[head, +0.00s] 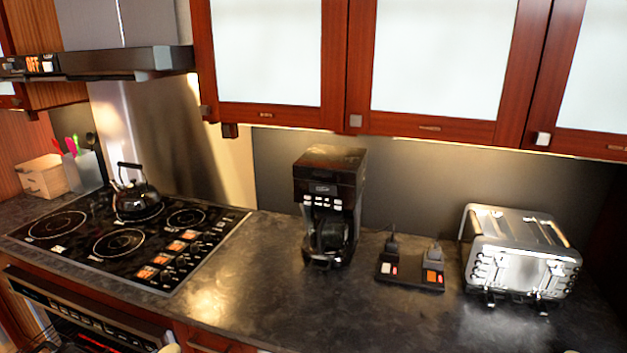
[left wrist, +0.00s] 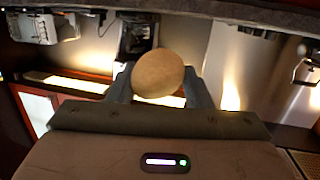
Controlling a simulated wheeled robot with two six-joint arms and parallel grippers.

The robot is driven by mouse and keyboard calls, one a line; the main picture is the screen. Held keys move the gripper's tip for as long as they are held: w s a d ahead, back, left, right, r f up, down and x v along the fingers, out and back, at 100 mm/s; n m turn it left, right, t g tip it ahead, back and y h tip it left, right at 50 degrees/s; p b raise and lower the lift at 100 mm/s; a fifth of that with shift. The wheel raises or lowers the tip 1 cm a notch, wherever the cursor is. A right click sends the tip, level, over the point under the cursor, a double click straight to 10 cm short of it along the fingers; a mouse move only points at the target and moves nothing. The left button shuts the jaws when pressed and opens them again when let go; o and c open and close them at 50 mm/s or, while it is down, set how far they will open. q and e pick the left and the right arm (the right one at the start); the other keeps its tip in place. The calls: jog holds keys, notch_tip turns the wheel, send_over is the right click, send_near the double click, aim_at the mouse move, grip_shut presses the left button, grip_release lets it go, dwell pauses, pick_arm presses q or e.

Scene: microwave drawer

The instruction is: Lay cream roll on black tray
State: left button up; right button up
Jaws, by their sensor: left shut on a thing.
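The cream roll (left wrist: 158,73) is a rounded tan piece in the left wrist view. My left gripper (left wrist: 159,82) is shut on it, with a grey finger on each side. The roll is held up in the air, apart from the counter. In the head view only a small pale bit shows at the bottom edge, left of centre; I cannot tell if it is the roll. I cannot make out a black tray in either view. My right gripper is not in view.
The dark counter (head: 260,290) has free room in front of the coffee maker (head: 328,205). A black power strip (head: 411,275) and a silver toaster (head: 520,255) stand to the right. A kettle (head: 136,195) sits on the cooktop (head: 120,243) at left. Cabinets hang above.

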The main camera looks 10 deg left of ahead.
pick_arm(q)
jog(key=d+f+b, duration=0.3)
jog(key=d+f, duration=0.1)
jog(key=d, duration=0.9)
jog(key=d+r+n+y+b, duration=0.3)
jog(key=d+r+y+b, duration=0.1)
jog(key=d, duration=0.7)
jog(key=shift+w+d+r+t+y+b, duration=0.3)
jog(key=shift+w+r, duration=0.05)
jog(key=shift+r, duration=0.25)
